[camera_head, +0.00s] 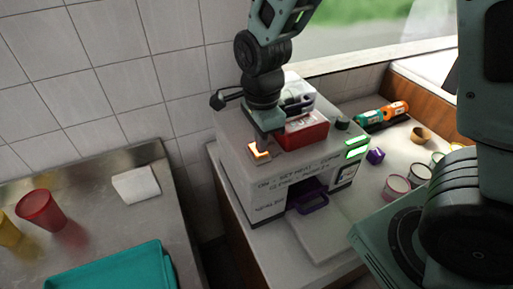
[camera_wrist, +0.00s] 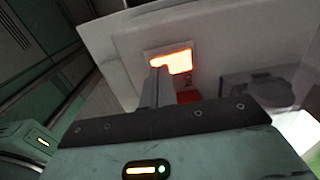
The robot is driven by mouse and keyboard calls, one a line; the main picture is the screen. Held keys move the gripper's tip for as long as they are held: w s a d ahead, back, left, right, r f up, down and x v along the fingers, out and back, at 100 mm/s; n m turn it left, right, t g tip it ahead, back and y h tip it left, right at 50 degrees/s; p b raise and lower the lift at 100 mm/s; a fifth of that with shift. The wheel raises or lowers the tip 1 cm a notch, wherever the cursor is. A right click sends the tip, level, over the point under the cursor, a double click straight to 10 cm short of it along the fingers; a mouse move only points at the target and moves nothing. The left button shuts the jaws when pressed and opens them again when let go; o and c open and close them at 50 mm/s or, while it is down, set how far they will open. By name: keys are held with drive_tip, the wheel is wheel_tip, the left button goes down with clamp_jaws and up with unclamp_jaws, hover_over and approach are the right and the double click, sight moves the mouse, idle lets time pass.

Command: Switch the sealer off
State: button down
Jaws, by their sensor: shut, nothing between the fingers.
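The sealer (camera_head: 235,150) is a pale box on the counter with printed lettering on its front. Its switch (camera_head: 259,152) glows orange on the top near the left front edge; it also shows lit in the wrist view (camera_wrist: 177,62). My gripper (camera_head: 264,134) points down over the sealer's top, close beside the switch. In the wrist view my shut fingers (camera_wrist: 158,73) reach the lower left edge of the glowing switch and cover part of it. I cannot tell whether they touch it. The fingers hold nothing.
A red block (camera_head: 305,130) sits on the sealer right of my gripper, and a dark knob (camera_head: 342,123) lies further right. Small cups (camera_head: 396,185) and bottles (camera_head: 394,110) stand to the right. A teal tray (camera_head: 115,272) lies at left.

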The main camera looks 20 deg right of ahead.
drive_tip(key=shift+f, duration=0.45)
drive_tip(key=shift+r, duration=0.1)
wheel_tip(320, 180, up, 7)
drive_tip(key=p, duration=0.6)
drive_tip(key=shift+p, duration=0.4)
idle(0.4)
drive_tip(key=shift+s+a+f, duration=0.1)
drive_tip(key=shift+f, duration=0.1)
drive_tip(key=s+a+f+n+b, duration=0.3)
drive_tip(key=s+n+b, duration=0.4)
drive_tip(key=n, duration=0.6)
drive_tip(key=s+a+f+n+b, duration=0.3)
drive_tip(key=s+f+n+b, duration=0.1)
drive_tip(key=s+n+b, duration=0.4)
drive_tip(key=s+n, duration=0.2)
drive_tip(key=n, duration=0.2)
drive_tip(key=shift+f+n+y, duration=0.2)
drive_tip(key=shift+n+y, duration=0.1)
drive_tip(key=shift+n, duration=0.1)
